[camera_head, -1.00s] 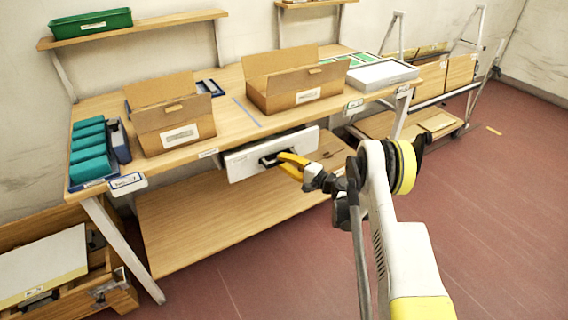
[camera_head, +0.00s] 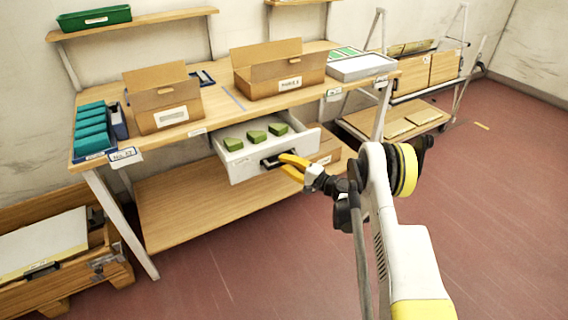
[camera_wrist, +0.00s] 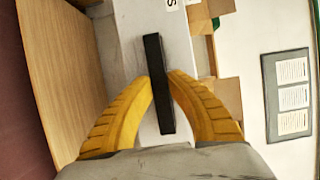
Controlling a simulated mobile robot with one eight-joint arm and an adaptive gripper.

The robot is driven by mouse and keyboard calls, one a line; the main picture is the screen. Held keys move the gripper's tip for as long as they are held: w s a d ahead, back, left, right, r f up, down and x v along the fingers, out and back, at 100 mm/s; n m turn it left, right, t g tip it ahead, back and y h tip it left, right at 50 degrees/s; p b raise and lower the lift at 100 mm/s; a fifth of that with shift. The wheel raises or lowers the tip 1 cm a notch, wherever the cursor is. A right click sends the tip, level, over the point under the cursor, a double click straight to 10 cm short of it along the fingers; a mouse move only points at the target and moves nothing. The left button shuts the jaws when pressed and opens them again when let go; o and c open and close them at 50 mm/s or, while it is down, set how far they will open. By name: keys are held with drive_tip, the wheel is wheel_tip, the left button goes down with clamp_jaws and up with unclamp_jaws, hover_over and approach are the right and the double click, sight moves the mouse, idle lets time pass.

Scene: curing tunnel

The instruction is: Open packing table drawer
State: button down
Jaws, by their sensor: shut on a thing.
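The packing table (camera_head: 222,118) has a white drawer (camera_head: 243,170) under its top. The drawer is pulled partly out, and several green blocks (camera_head: 257,136) show inside it. My gripper (camera_head: 284,160) has yellow fingers and is shut on the black drawer handle (camera_head: 270,163) at the drawer front. In the wrist view, the black handle (camera_wrist: 157,84) lies between the two yellow fingers, with the white drawer front (camera_wrist: 150,20) behind it. The fingers hide part of the handle.
Open cardboard boxes (camera_head: 170,117) and a white tray (camera_head: 362,68) stand on the tabletop. Teal items (camera_head: 90,128) sit at its left end. A lower shelf (camera_head: 185,207) runs beneath the drawer. A cart (camera_head: 415,120) stands at the back right. The red floor (camera_head: 490,200) at right is clear.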

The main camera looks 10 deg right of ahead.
drive_tip(key=shift+a, duration=0.1)
drive_tip(key=c, duration=1.3)
unclamp_jaws()
drive_tip(key=v, duration=1.2)
